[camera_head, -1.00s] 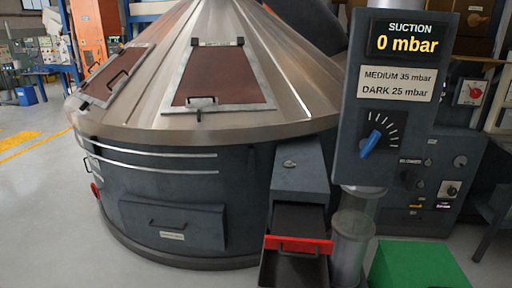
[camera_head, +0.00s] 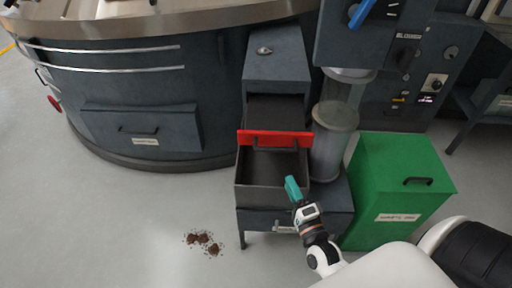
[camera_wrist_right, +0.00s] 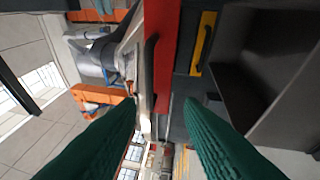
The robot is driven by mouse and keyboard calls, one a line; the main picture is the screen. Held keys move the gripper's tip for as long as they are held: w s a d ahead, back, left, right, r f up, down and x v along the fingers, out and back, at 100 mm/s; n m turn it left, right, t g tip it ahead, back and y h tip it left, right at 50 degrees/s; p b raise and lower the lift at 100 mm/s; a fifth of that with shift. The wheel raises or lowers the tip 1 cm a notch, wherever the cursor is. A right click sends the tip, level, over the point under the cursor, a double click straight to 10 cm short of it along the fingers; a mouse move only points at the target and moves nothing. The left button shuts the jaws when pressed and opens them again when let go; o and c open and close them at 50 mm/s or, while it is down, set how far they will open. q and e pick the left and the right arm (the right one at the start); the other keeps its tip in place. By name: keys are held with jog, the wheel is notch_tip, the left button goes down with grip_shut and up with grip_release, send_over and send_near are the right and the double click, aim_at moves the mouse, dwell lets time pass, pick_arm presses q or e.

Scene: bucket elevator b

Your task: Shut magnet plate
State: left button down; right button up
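The magnet plate has a red front bar (camera_head: 275,139) with a dark handle, and it stands pulled out from the grey housing (camera_head: 277,62) above an open dark tray (camera_head: 271,180). My right gripper (camera_head: 292,187) shows teal fingers in front of the tray's right side, below the red bar. In the right wrist view, my right gripper (camera_wrist_right: 162,110) is open, with its two teal fingers wide apart and nothing between them. The red bar (camera_wrist_right: 161,45) and its dark handle (camera_wrist_right: 151,75) lie ahead of the fingers, apart from them. My left gripper is out of view.
A green bin (camera_head: 395,190) stands right of the tray, close to my right arm. A clear cylinder (camera_head: 334,140) stands beside the housing. Brown spilled grains (camera_head: 204,241) lie on the floor at left. The floor before the large round vessel (camera_head: 140,110) is otherwise clear.

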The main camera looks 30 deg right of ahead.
aim_at(276, 150)
jog(key=w+r, duration=0.1)
jog(key=w, duration=0.3)
jog(key=w+d+r+p, duration=0.1)
jog(key=w, duration=0.3)
jog(key=w+r, duration=0.1)
jog(key=w, duration=0.3)
jog(key=shift+d+r, duration=0.2)
jog(key=shift+d, duration=0.2)
jog(key=shift+s, duration=0.1)
grip_shut()
